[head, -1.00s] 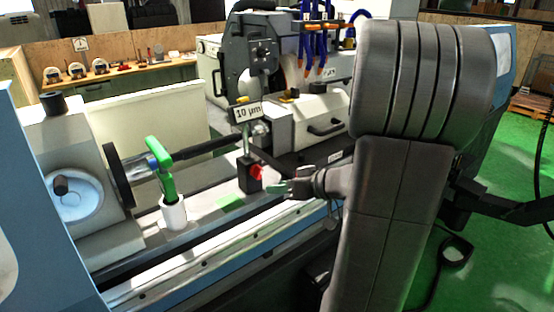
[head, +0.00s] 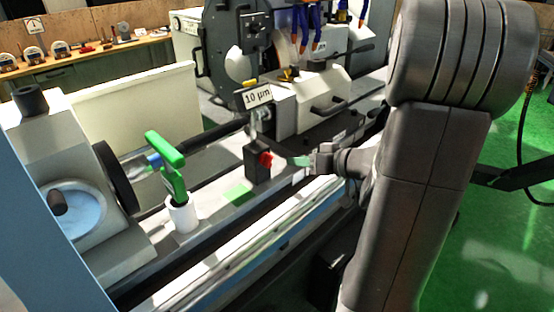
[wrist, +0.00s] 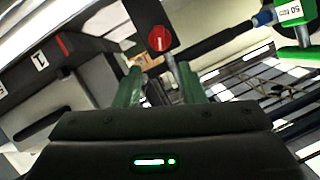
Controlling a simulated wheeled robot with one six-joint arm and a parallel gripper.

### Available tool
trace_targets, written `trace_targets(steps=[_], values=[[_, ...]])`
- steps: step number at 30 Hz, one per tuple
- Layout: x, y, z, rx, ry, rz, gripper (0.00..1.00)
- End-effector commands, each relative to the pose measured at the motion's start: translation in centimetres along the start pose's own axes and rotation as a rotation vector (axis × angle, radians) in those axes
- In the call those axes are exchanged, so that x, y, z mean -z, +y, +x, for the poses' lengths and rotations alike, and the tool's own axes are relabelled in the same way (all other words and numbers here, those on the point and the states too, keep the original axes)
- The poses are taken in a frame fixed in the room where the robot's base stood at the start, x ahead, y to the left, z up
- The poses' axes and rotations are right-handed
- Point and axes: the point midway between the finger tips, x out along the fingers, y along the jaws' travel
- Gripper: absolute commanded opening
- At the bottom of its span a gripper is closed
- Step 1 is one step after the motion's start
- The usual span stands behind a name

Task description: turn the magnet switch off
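The magnet switch is a red knob (head: 266,159) on the side of a black block (head: 256,168), which stands upright on the grinder's table under the 10 µm gauge (head: 257,96). In the wrist view the round red knob (wrist: 159,38) faces me, with a pale mark on it. My gripper (head: 298,162) has green fingertips and is to the right of the knob, at about its height, with a small gap. In the wrist view my gripper (wrist: 158,72) is open and empty, and the knob appears beyond and between the fingertips.
A dark rod (wrist: 205,45) passes close beside the block.

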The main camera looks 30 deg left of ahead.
Motion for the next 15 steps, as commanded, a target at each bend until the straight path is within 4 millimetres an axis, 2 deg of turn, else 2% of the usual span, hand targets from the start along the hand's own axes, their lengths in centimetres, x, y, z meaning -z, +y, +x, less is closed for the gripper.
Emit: trace_targets(steps=[9, 15], values=[[-0.1, -0.1, 4.9, 0.003, -0.002, 0.0, 0.36], [-0.1, -0.1, 7.5, 0.003, -0.002, 0.0, 0.36]])
